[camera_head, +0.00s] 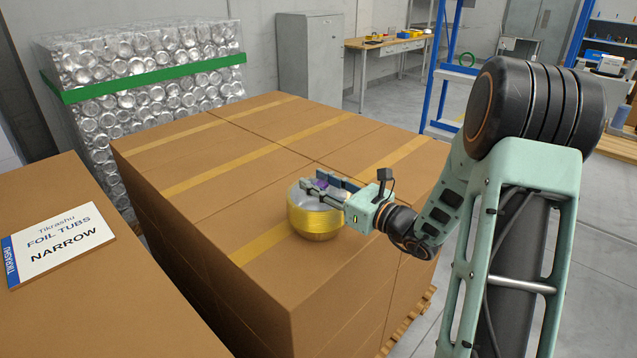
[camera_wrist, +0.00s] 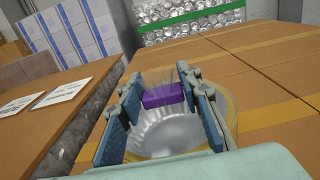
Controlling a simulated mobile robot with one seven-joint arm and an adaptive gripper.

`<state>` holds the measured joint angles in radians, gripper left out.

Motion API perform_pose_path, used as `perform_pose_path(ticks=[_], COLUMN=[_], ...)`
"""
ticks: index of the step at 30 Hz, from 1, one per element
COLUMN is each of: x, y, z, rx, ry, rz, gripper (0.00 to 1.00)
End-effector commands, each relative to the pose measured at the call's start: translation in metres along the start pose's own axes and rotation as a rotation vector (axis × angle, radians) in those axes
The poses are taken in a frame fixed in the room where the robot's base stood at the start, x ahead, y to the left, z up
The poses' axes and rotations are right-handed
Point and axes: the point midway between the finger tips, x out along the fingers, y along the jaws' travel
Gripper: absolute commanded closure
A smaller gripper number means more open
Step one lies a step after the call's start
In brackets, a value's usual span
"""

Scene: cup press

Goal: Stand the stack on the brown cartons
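The stack (camera_head: 316,222) is a round gold tub with silvery, ribbed foil inside its top. It is upright at the brown cartons' (camera_head: 230,155) top, near their front edge; I cannot tell whether its base touches. My gripper (camera_head: 314,186) reaches in from the right over the stack's top. In the wrist view, a small purple block (camera_wrist: 163,97) spans the gap between my finger pads, with something clear just beyond it. My gripper (camera_wrist: 161,88) appears shut on this block. The silver interior (camera_wrist: 168,132) and gold rim (camera_wrist: 234,108) show below and around the fingers.
A carton pile at left bears a sign (camera_head: 60,243) reading "Foil Tubs Narrow". A green-strapped block of silver tubs (camera_head: 150,95) stands behind. The cartons' top is clear toward the back. A grey cabinet (camera_head: 310,55) and workbench (camera_head: 395,42) are farther off.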

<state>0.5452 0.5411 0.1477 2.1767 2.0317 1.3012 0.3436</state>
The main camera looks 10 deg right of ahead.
Motion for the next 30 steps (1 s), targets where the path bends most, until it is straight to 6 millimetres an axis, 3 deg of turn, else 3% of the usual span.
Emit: perform_pose_path(ticks=[4,16,30], x=[0.000,-0.002,-0.097], y=[0.000,-0.001,-0.001], z=[0.000,0.005,0.003], rx=[0.000,0.000,-0.001], ry=[0.001,0.001,0.001], rz=[0.000,-0.001,-0.005], gripper=[0.51,0.51,0.51])
